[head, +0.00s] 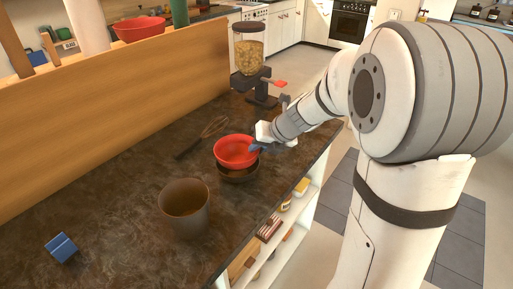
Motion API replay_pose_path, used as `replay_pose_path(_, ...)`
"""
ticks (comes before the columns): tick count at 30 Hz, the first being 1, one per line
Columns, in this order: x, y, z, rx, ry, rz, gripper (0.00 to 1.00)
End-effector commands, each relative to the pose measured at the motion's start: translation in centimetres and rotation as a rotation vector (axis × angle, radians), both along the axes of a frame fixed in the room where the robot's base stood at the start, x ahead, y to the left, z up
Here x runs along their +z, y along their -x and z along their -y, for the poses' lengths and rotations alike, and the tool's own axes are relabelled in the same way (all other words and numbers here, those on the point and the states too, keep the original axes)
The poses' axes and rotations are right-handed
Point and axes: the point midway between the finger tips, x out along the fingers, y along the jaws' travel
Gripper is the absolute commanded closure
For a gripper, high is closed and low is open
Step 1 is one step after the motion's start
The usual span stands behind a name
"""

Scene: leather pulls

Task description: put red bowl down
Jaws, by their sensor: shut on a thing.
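The red bowl (236,150) is in the head view, near the middle of the dark countertop (110,205). It appears upright, directly above or inside a darker brown bowl (238,174); I cannot tell whether the two touch. My gripper (256,146) is at the right side of the red bowl and is shut on its rim. The fingertips are small in this view and partly hidden against the bowl.
A brown pot (185,208) stands in front. A whisk (203,137) lies behind the bowls, with a cereal dispenser (250,62) farther back. A blue block (61,248) is at lower left. Another red bowl (140,28) sits on the wooden ledge. The counter's left part is mostly clear.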

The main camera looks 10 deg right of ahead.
Motion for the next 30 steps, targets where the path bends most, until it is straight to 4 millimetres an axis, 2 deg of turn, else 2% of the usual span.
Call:
replay_pose_path(14, -1.1, 0.0, -0.1, 0.0, -0.001, 0.001, 1.0)
replay_pose_path(15, -1.2, 0.0, -0.1, 0.0, -0.001, 0.0, 0.83)
replay_pose_path(22, -1.2, 0.0, -0.1, 0.002, 0.0, 0.0, 0.65)
replay_pose_path(30, -1.0, 0.0, -0.1, 0.002, 0.0, 0.0, 0.63)
